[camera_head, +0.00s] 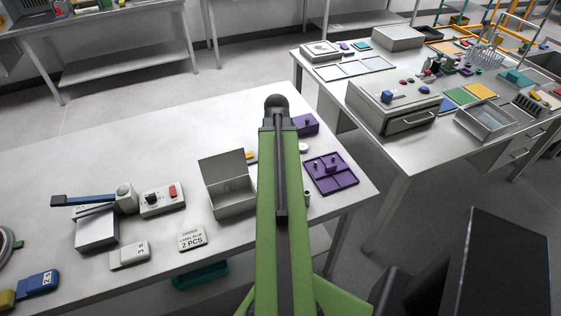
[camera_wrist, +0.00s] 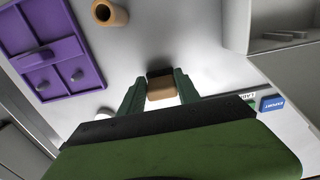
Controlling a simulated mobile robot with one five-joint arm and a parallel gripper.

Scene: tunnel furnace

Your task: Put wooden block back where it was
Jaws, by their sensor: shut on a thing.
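In the wrist view the wooden block (camera_wrist: 161,90) is a small tan piece with a dark face or patch along its far edge. My gripper (camera_wrist: 158,86) has its two green fingers on either side of the block and is shut on it. The pale table surface lies beyond; I cannot tell how far the block is above it. In the head view my green arm hides the gripper and the block. A tan hollow cylinder (camera_wrist: 110,13) stands apart from the block, near the top of the wrist view.
A purple tray (camera_head: 345,180) with pegs lies right of my arm, also at left in the wrist view (camera_wrist: 65,72). An open grey box (camera_head: 232,207) stands left of my arm. A labelled card (camera_head: 191,239) lies near the front edge. The table's back left is clear.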

